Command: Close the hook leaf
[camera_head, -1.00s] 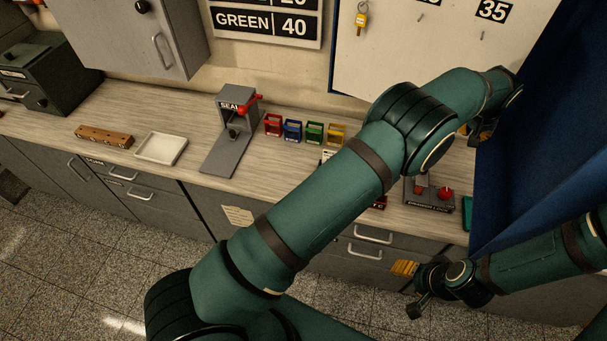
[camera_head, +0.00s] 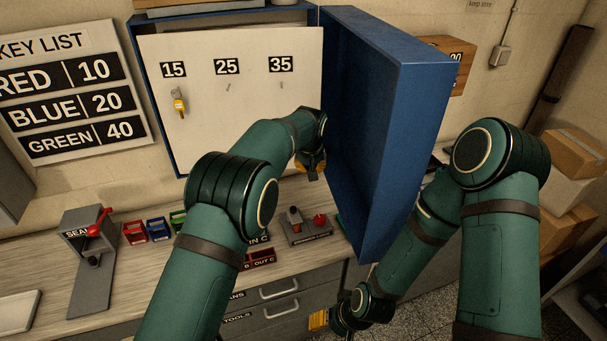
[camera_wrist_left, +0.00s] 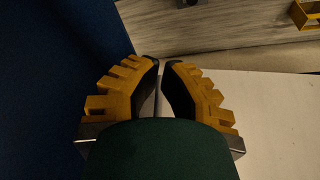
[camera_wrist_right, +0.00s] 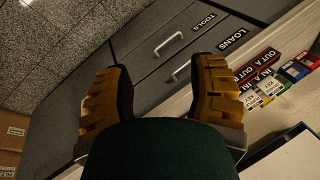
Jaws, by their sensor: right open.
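The hook leaf (camera_head: 235,115) is a white panel with hooks labelled 15, 25 and 35 in the blue key cabinet. A key with a yellow tag (camera_head: 180,103) hangs under 15. My left gripper (camera_head: 314,168) is at the leaf's lower right edge, beside the blue door. In the left wrist view its fingertips (camera_wrist_left: 161,63) are close together, with a thin grey strip between them and the leaf (camera_wrist_left: 275,120) to the right. Whether they clamp the leaf's edge is unclear. My right gripper (camera_wrist_right: 158,72) is open and empty, low in front of the drawers.
The blue cabinet door (camera_head: 385,130) stands swung out between my arms. Below lie a grey fixture with red parts (camera_head: 307,228) and small coloured bins (camera_head: 158,229) on the counter. A seal press (camera_head: 88,250) stands left. Boxes (camera_head: 570,180) are stacked right.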

